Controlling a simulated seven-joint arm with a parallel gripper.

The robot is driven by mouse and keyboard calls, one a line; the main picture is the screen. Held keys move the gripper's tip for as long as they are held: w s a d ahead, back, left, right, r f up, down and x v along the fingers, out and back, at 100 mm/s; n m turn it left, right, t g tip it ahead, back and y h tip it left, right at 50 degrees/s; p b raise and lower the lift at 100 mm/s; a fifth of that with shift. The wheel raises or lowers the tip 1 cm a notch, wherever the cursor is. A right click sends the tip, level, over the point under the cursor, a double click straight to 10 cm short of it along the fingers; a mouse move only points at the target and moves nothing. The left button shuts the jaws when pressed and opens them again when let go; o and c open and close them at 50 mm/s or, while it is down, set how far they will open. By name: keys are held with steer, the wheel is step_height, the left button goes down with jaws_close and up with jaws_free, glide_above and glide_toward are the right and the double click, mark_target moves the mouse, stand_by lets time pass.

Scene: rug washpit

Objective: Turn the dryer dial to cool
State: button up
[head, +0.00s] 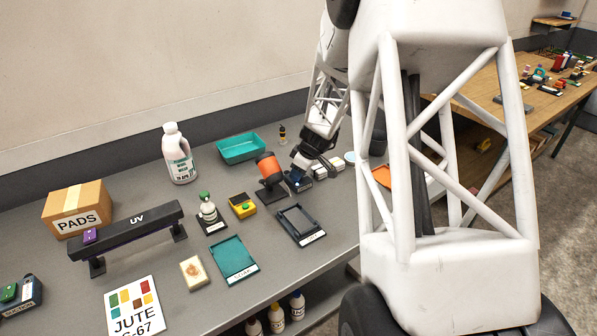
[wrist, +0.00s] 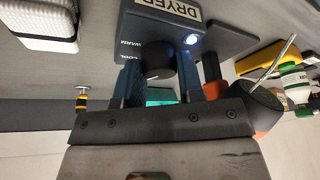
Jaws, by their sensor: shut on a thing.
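The dryer (wrist: 170,22) is a dark blue-grey box with a white DRYER label and a lit white-blue lamp (wrist: 192,39). It fills the top middle of the wrist view, upside down, with WARM and COOL printed beside its black round dial (wrist: 158,62). My gripper (wrist: 160,80) is shut on the dial, one blue finger on each side. A small pale mark shows on the dial; I cannot tell for sure which word it points to. In the head view my gripper (head: 300,176) reaches down onto the dryer (head: 299,186), and the dial is hidden.
An orange drum with a dark end (head: 268,166) stands just left of the dryer. A dark tray (head: 298,222) lies in front, a teal tray (head: 241,148) behind. A yellow box (head: 242,206) and white bottle (head: 179,155) are farther left.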

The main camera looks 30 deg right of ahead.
mark_target(305, 182)
steer(key=shift+m+h, duration=0.6)
steer(key=shift+m, duration=0.8)
steer(key=shift+t, duration=0.3)
steer(key=o, duration=0.9)
steer(key=a+v, duration=0.1)
steer(key=v, duration=0.6)
steer(key=shift+d+r, duration=0.4)
steer(key=shift+d, duration=0.1)
steer(key=shift+s, duration=0.15)
